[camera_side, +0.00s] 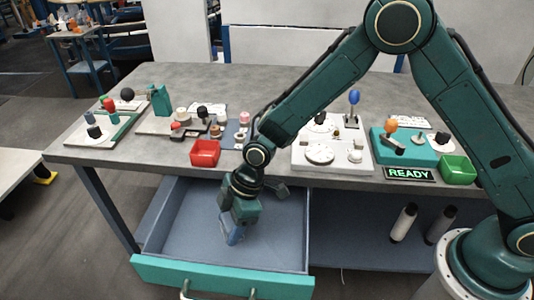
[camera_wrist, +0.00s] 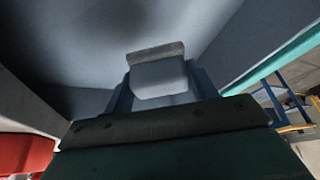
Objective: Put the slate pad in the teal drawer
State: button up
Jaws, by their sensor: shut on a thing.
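The teal drawer (camera_side: 285,285) is pulled open below the table's front edge, its blue-grey inside showing. My gripper (camera_side: 233,236) points down into the drawer, over its middle. In the wrist view my gripper (camera_wrist: 160,88) is shut on the slate pad (camera_wrist: 158,74), a small grey block between the two blue fingers. The drawer's inner walls and floor fill the view behind it. In the side view the pad is not clear against the fingers. I cannot tell whether the pad touches the drawer floor.
The grey table (camera_side: 250,85) holds a red bin (camera_side: 205,153), a green bin (camera_side: 458,169), a white panel (camera_side: 335,155) and a teal box (camera_side: 400,150) with an orange knob. A READY sign (camera_side: 409,174) sits at the front edge. Two cylinders (camera_side: 403,222) stand on the shelf below.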

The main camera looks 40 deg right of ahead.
jog(key=shift+f, duration=1.95)
jog(key=shift+f, duration=0.5)
jog(key=o, duration=1.3)
jog(key=shift+r, duration=0.15)
jog(key=v, duration=1.3)
jog(key=shift+d+r, duration=0.15)
jog(key=shift+r, duration=0.1)
jog(key=shift+r, duration=0.1)
